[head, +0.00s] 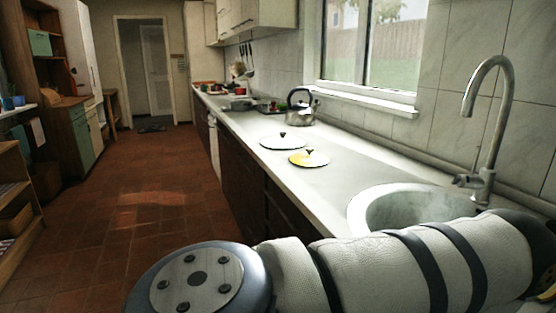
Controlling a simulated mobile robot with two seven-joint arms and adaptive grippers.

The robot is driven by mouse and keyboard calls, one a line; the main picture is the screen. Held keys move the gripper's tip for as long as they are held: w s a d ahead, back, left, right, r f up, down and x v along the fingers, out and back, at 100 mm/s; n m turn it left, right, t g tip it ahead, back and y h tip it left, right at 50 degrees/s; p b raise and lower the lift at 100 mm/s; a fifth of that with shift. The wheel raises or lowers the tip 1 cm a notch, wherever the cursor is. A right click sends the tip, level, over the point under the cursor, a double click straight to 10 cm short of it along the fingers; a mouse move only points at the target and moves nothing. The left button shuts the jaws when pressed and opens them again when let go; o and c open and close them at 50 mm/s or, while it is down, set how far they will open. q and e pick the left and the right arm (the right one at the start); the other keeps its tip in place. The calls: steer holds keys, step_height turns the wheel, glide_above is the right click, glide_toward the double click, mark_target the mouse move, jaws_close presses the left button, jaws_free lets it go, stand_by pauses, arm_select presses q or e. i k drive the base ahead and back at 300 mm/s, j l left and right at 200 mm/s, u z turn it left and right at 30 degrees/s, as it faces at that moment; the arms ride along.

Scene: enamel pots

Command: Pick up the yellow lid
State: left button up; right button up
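The yellow lid (300,159) lies on the white counter, short of the sink. It is round, with a small dark knob on top, and part of its top looks pale in the light. A white lid (283,141) with a dark knob lies just behind it and to its left. One of my arms stretches across the bottom right of the head view, in front of the sink and well nearer than the lids. Neither gripper shows in the head view.
The sink (385,200) with its tall tap (490,110) is at the right. A metal kettle (300,108) stands farther back by the window. Several items, including pans, crowd the far counter. The counter (330,183) around the lids is clear. Red floor tiles (150,190) lie open at left.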

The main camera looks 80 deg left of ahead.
mark_target(308, 159)
steer(key=u, duration=2.35)
steer(key=z, duration=1.95)
steer(key=u, duration=1.95)
steer(key=i+j+z, duration=0.35)
steer(key=j, duration=0.15)
steer(key=i+j+z, duration=0.1)
steer(key=j+z, duration=0.3)
steer(key=j, duration=0.15)
steer(key=i+j+z, duration=0.1)
steer(key=j+z, duration=0.25)
steer(key=j, duration=0.3)
steer(key=j+z, duration=0.35)
steer(key=j, duration=0.3)
